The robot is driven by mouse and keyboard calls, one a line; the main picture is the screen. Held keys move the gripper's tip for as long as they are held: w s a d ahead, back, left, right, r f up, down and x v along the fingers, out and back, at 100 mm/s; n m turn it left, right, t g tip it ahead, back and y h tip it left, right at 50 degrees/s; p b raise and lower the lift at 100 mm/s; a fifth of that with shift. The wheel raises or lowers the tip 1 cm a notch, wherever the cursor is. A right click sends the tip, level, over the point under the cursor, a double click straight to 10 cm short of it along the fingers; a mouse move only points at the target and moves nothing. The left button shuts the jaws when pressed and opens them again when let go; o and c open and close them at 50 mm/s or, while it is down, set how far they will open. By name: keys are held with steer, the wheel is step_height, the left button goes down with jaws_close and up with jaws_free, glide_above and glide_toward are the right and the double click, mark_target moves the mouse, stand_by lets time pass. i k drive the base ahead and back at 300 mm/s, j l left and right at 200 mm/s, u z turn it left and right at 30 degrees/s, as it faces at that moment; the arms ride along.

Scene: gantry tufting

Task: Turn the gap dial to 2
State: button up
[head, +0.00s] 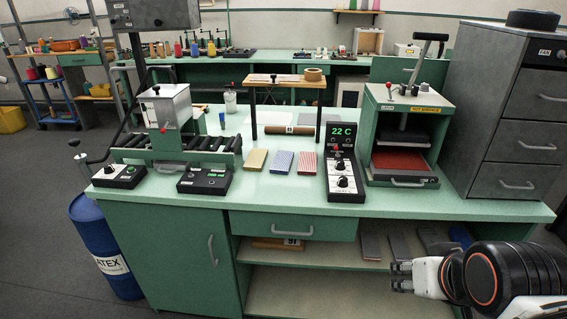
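Several dials are in view, and their labels are too small to read, so I cannot tell which is the gap dial. A black control box with a white-faced dial (128,170) and a green light sits at the left front of the bench, before a roller machine (170,125). A second black box (205,181) with small knobs or buttons is right of it. A tall black panel (345,175) shows "22 C" and has two dials. My gripper (401,276) is at the lower right, in front of the bench and below its top, away from all dials. Its finger opening is unclear.
The green bench top (270,205) has free room along its front edge. Yellow, blue and red sample blocks (281,162) lie mid-bench. A green press (403,130) and grey drawer cabinet (515,120) stand right. A blue drum (105,245) stands on the floor left.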

mark_target(109, 169)
steer(key=u, duration=1.4)
